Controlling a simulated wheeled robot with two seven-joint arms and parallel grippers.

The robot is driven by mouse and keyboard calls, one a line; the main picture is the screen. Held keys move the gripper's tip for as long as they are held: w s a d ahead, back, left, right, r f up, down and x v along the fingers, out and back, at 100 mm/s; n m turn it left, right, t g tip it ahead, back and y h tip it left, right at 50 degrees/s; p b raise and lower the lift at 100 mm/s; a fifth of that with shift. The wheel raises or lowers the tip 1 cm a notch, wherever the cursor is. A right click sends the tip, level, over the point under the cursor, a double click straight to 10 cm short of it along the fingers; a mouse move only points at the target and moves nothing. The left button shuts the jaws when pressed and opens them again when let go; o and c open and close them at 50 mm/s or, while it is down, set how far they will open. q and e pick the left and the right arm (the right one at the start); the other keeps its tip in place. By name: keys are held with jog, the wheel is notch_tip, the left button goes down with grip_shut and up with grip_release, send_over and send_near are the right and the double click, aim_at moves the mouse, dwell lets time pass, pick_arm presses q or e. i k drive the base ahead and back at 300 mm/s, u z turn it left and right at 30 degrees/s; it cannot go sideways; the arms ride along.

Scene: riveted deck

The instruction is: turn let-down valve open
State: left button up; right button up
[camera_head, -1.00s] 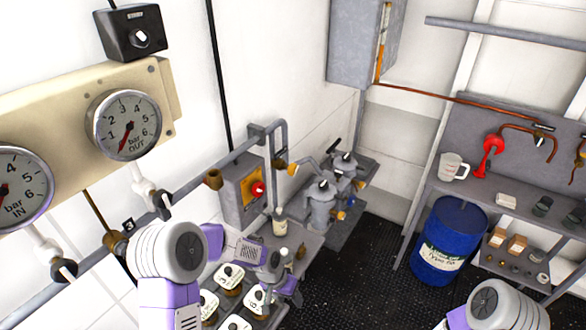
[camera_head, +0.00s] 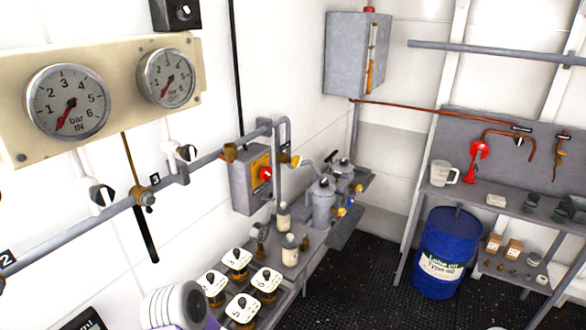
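No label that I can read names the let-down valve. A brass valve (camera_head: 143,197) with a long black lever (camera_head: 147,236) hanging down sits on the grey pipe (camera_head: 90,226) at the left, near a tag "3". Two white fittings with black round knobs (camera_head: 102,195) (camera_head: 185,153) stand below the IN gauge (camera_head: 67,102) and the OUT gauge (camera_head: 166,77). Both red needles point down-left. A link of my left arm shows at the bottom edge, well below the brass valve. Neither gripper shows.
A grey box with a red knob (camera_head: 265,174) stands at the centre. Jars with numbered lids (camera_head: 236,262) and grey pump-like units (camera_head: 322,205) line the wall bench. A blue drum (camera_head: 445,252) and shelf (camera_head: 505,195) stand right. The dark floor (camera_head: 370,265) between is clear.

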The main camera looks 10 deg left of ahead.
aim_at(295, 160)
jog(key=z, duration=0.5)
jog(key=i, duration=0.65)
jog(key=z, duration=0.3)
